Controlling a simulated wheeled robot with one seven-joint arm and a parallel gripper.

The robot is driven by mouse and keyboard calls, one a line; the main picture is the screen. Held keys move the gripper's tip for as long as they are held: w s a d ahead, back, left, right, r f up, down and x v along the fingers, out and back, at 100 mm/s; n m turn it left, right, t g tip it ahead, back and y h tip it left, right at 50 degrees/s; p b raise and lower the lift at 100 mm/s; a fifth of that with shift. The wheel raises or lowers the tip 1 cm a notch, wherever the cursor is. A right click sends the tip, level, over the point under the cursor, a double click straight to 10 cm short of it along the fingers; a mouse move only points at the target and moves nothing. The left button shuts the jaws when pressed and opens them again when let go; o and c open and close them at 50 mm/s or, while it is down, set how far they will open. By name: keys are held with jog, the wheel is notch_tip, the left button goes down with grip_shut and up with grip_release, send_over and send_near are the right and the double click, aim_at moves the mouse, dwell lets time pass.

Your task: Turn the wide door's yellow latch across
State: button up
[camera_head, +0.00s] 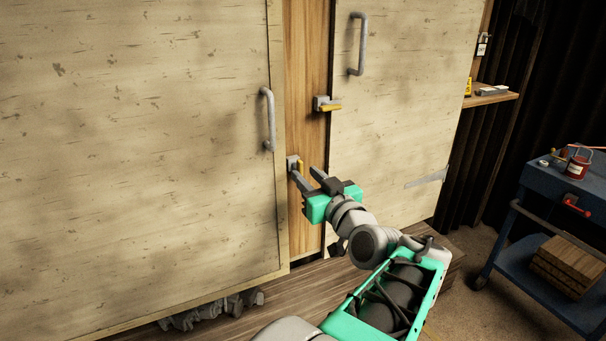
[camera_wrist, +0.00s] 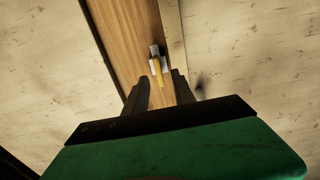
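The wide door (camera_head: 130,150) is the pale, scuffed panel at left in the head view, and it looks closed. Its latch (camera_head: 293,163) sits on the wooden post by the door's edge, with a yellow lever (camera_head: 301,167) hanging upright along the post. The yellow lever also shows in the wrist view (camera_wrist: 160,77), lying between the fingertips as seen from there. My gripper (camera_head: 304,172) is open, its two fingers pointing at this latch. Contact with the lever cannot be told. One fingertip partly hides the latch in the head view.
A second latch (camera_head: 321,103) with a yellow lever lying sideways sits higher on the post (camera_head: 308,60), by the narrower right door (camera_head: 400,110). Grey handles (camera_head: 268,120) (camera_head: 357,45) stick out from both doors. A blue cart (camera_head: 550,195) stands at right.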

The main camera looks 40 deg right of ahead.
jog(key=shift+x, duration=1.4)
jog(key=shift+c, duration=0.5)
grip_shut()
